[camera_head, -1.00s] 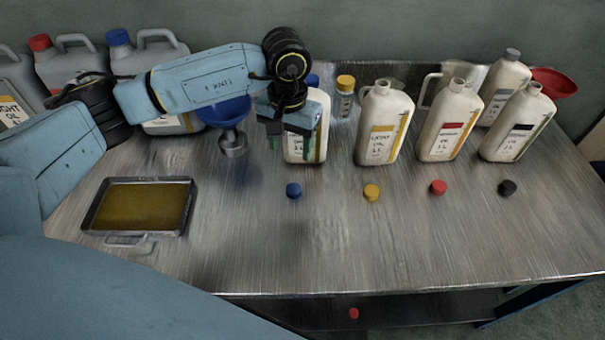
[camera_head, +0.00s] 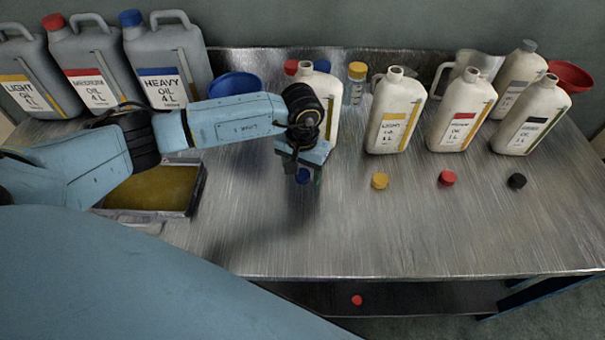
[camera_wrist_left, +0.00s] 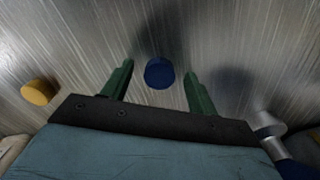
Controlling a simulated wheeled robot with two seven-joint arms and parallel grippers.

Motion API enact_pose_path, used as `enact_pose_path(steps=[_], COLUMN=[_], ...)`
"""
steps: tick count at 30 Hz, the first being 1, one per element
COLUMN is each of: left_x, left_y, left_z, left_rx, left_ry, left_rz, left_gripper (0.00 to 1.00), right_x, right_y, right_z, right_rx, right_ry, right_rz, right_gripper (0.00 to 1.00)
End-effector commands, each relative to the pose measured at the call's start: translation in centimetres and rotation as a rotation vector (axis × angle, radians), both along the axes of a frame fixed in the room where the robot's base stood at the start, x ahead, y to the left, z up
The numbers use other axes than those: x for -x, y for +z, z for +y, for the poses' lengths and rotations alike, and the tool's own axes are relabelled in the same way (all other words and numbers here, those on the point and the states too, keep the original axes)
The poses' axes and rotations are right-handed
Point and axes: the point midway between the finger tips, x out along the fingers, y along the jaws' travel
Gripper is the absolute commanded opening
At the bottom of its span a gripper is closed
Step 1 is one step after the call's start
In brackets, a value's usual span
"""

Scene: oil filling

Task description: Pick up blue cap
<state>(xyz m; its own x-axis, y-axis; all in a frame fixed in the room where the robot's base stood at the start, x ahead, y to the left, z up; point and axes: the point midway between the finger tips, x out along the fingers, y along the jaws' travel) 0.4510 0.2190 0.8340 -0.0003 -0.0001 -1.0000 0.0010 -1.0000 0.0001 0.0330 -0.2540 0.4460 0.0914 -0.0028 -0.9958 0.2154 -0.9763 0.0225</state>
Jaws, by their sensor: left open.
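The blue cap (camera_head: 303,176) lies on the metal table in front of the leftmost white bottle, partly hidden by my left gripper in the head view. In the left wrist view the blue cap (camera_wrist_left: 159,73) sits between the lines of the two green fingers, just beyond their tips. My left gripper (camera_wrist_left: 158,75) is open and empty, pointing down at the cap. In the head view my left gripper (camera_head: 308,180) hangs right above and around the cap's place; the exact height is hard to tell. My right gripper is not in view.
A yellow cap (camera_head: 379,180), a red cap (camera_head: 447,178) and a black cap (camera_head: 516,181) lie to the right. White bottles (camera_head: 396,115) stand behind them. An oil tray (camera_head: 197,190) and grey canisters (camera_head: 75,75) are at left. The table front is clear.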

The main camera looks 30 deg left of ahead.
Motion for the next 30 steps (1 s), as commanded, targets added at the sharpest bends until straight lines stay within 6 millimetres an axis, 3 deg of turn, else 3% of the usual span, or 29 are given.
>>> enact_pose_path(steps=[6,17,26,30], left_x=[0.0,0.0,0.0,-0.1], left_y=[0.0,0.0,0.2,1.6], left_z=[0.0,0.0,0.0,0.0], left_rx=[0.0,0.0,0.0,0.0], left_ry=[0.0,0.0,0.0,0.0], left_rz=[-0.001,-0.001,-0.001,-0.004], left_gripper=[0.58,0.12,0.11,0.11], right_x=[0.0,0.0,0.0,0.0], right_y=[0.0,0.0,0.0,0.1], right_z=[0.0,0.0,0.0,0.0], right_rx=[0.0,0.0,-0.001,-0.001], right_ry=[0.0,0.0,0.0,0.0], right_rz=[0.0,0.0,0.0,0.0], right_gripper=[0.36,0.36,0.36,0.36])
